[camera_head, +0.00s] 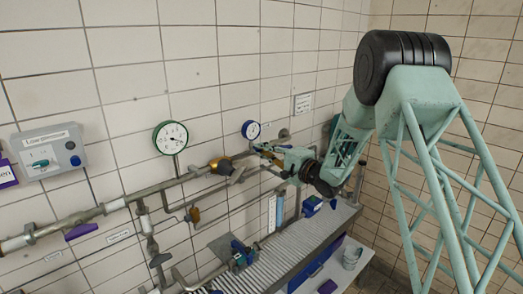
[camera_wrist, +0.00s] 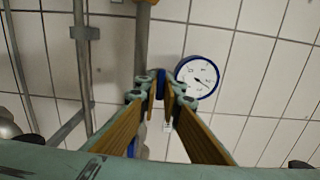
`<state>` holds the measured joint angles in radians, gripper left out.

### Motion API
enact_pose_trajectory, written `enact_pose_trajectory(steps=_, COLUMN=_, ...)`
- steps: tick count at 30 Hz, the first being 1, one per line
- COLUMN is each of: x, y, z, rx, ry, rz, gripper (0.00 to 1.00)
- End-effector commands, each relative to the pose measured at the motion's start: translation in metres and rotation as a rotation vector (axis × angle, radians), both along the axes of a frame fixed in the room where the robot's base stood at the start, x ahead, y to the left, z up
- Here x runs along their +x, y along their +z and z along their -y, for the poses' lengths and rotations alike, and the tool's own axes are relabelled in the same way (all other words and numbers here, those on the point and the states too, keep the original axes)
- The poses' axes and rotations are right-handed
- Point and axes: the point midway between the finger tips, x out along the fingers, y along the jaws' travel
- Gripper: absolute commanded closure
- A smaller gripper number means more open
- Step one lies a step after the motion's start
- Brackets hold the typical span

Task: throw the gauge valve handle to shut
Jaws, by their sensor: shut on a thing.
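My gripper (camera_head: 264,150) reaches in from the right to the pipework on the tiled wall, just below the blue-rimmed gauge (camera_head: 251,130). In the wrist view its two tan-padded fingers (camera_wrist: 162,90) come together on a narrow blue piece, the gauge valve handle (camera_wrist: 161,78). The handle lies in front of a grey vertical pipe (camera_wrist: 142,40). The blue-rimmed gauge also shows in the wrist view (camera_wrist: 198,77), right of the fingertips. In the head view my gripper hides the handle, and its exact angle is hard to tell.
A green-rimmed gauge (camera_head: 170,138) and a brass-coloured fitting (camera_head: 220,165) are left of my gripper. A grey control box (camera_head: 49,152) hangs at far left. A blue valve (camera_head: 242,254) and a ribbed grey bench (camera_head: 290,246) are below. Pipes run close along the wall.

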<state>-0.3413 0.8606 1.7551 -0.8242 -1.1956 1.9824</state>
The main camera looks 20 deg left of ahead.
Motion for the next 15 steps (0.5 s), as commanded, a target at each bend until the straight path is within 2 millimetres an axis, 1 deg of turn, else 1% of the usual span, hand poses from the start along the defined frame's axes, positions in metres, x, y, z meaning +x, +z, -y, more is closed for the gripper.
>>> enact_pose_trajectory(steps=4, x=0.0001, y=-0.0005, z=0.0003, rx=-0.001, ry=-0.001, rz=0.000, gripper=1.00)
enact_pose_trajectory(steps=5, x=0.0001, y=-0.0006, z=0.0003, rx=-0.001, ry=-0.001, rz=0.000, gripper=0.92)
enact_pose_trajectory(steps=9, x=0.0001, y=-0.0004, z=0.0002, rx=-0.001, ry=0.000, rz=0.000, gripper=0.80)
enact_pose_trajectory(steps=15, x=0.0001, y=-0.0002, z=0.0002, rx=0.000, ry=0.000, rz=0.001, gripper=0.80)
